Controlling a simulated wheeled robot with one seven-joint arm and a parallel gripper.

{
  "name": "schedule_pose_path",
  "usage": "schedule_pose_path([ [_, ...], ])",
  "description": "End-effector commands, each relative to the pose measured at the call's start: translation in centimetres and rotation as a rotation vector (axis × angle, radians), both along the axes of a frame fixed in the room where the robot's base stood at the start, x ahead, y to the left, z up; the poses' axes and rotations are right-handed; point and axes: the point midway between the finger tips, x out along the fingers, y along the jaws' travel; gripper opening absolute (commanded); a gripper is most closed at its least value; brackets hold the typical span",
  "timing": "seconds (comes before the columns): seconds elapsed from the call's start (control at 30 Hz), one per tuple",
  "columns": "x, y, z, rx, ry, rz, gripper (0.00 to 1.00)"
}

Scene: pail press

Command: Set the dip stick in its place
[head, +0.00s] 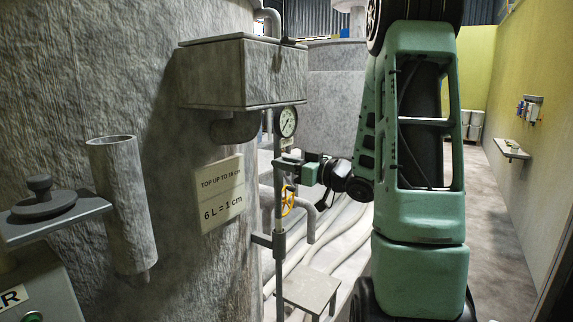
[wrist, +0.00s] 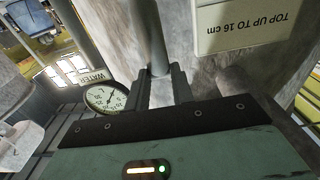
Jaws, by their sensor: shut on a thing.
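My gripper (head: 283,164) is shut on a slim grey upright rod, which looks like the dip stick (head: 279,212), in front of the large grey vessel. In the wrist view my gripper (wrist: 160,84) has the dip stick (wrist: 152,38) between its fingers, the rod running away toward the picture's top. A dark bracket (head: 262,240) sits beside the rod lower down; I cannot tell whether the rod passes through it. A grey open-topped tube (head: 124,205) stands upright against the vessel at left.
A dial gauge (head: 287,121) is close above my gripper, under a grey box (head: 243,72). A sign (head: 221,195) reads "TOP UP TO 16 cm, 6 L = 1 cm". A yellow valve wheel (head: 288,200), pipes and a small stool (head: 305,290) crowd below. The aisle (head: 510,190) at right is clear.

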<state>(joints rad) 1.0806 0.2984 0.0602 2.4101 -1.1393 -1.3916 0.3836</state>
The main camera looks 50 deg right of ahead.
Motion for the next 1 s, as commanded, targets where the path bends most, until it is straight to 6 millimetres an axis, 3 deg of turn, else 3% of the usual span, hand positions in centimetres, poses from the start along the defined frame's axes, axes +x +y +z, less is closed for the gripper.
schedule_pose_path([
  [0.17, 0.0, 0.0, -0.1, 0.001, 0.002, 0.0, 0.0],
  [0.2, 0.0, 0.0, -0.1, 0.001, 0.002, 0.0, 0.29],
  [0.27, 0.0, 0.0, -0.1, 0.001, 0.002, 0.0, 0.46],
  [0.3, 0.0, 0.0, -0.1, 0.001, 0.002, 0.0, 0.49],
  [0.67, -0.6, -0.1, -0.2, -0.001, 0.002, -0.002, 0.49],
  [0.77, -1.9, -0.3, -0.3, -0.003, 0.002, -0.005, 0.49],
  [1.0, -7.3, -0.7, -0.6, -0.004, 0.001, -0.007, 0.49],
])
